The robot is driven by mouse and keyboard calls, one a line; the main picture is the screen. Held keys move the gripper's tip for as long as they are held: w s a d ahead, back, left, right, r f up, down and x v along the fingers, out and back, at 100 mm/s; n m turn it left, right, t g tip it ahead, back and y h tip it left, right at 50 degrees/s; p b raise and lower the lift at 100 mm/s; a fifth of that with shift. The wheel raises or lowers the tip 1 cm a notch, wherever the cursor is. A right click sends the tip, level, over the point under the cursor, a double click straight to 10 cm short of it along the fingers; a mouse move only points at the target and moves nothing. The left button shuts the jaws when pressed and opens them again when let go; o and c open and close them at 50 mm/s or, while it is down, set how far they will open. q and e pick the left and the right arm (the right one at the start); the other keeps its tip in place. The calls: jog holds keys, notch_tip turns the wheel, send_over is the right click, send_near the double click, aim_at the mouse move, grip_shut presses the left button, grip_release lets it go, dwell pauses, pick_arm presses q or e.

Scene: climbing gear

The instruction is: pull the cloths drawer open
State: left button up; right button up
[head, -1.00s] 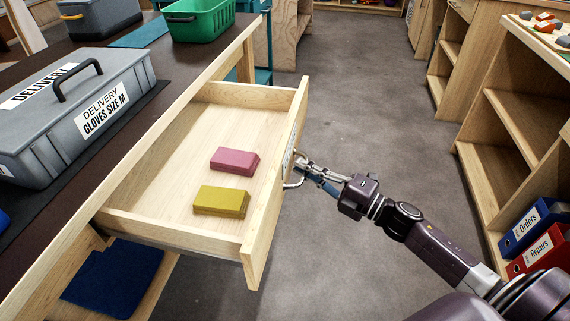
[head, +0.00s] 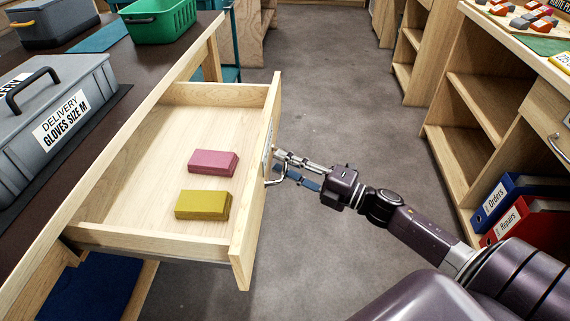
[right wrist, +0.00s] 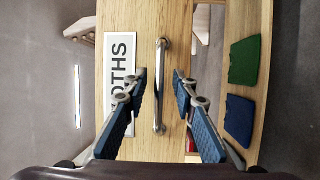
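The cloths drawer (head: 152,240) stands well out from the workbench, with a pink folded cloth (head: 213,163) and a mustard one (head: 203,205) inside. Its metal bar handle (right wrist: 160,85) is on the front panel beside a white label (right wrist: 120,75) whose visible letters read "OTHS". My right gripper (head: 280,168) is at the handle, in front of the drawer. In the right wrist view the gripper (right wrist: 160,92) is open, one finger on each side of the handle, with gaps between fingers and bar. My left gripper is out of view.
On the workbench (head: 110,62) are a grey glove box (head: 50,125) and a green basket (head: 165,25). Shelves (head: 480,105) with blue and red binders (head: 525,220) line the right side. The grey floor (head: 335,90) between is clear.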

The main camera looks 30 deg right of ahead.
jog(key=r+v, duration=0.1)
jog(key=v, duration=1.1)
jog(key=shift+f, duration=0.45)
